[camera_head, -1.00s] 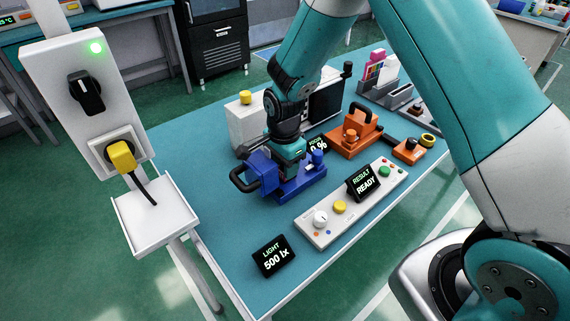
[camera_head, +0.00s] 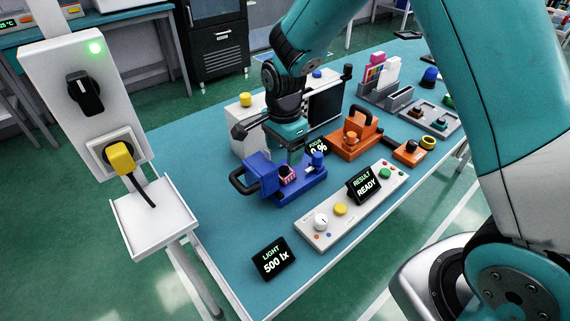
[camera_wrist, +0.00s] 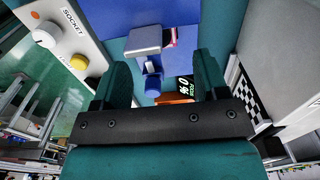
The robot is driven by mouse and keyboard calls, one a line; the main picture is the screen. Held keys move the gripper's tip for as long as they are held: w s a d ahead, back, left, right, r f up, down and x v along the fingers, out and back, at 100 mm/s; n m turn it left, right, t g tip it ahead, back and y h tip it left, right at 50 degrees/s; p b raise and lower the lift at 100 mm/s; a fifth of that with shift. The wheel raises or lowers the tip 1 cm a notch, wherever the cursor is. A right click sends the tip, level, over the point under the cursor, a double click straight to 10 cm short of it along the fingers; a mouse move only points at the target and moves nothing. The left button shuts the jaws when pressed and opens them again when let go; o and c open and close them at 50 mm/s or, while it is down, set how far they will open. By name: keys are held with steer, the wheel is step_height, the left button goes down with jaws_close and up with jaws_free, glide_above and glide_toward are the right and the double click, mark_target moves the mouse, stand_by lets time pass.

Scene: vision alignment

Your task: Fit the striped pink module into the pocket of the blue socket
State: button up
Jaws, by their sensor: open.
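The blue socket (camera_head: 300,190) stands on the table with a black-handled blue block at its left and a blue knob at its right. The striped pink module (camera_head: 287,172) sits at the socket's pocket; I cannot tell whether it is fully seated. My gripper (camera_head: 294,154) is open and empty, just above and behind the module. In the wrist view my gripper's fingers (camera_wrist: 162,78) are spread apart. Only a pink edge of the module (camera_wrist: 174,37) shows there, beside a grey block, with the blue socket (camera_wrist: 190,14) around it.
An orange fixture (camera_head: 352,143) stands right of the socket. A control panel (camera_head: 350,207) with a READY display lies in front. A white box with a dark screen (camera_head: 325,107) stands close behind my gripper. The table's left front is clear around the light display (camera_head: 273,258).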

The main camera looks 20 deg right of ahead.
mark_target(284, 168)
steer(key=s+a+r+n+y, duration=0.2)
steer(key=s+a+r+n, duration=0.1)
steer(key=s+r+n, duration=0.9)
steer(key=s+r+n+y, duration=0.1)
steer(key=s+r+n, duration=0.1)
steer(key=s+n, duration=0.2)
steer(key=s+a+r+n+y, duration=0.1)
steer(key=s+r+n, duration=0.2)
steer(key=s+n, duration=0.2)
steer(key=s, duration=0.3)
steer(key=shift+s+a+r+n, duration=0.15)
steer(key=shift+s+r+n, duration=0.1)
steer(key=shift+s+n, duration=0.1)
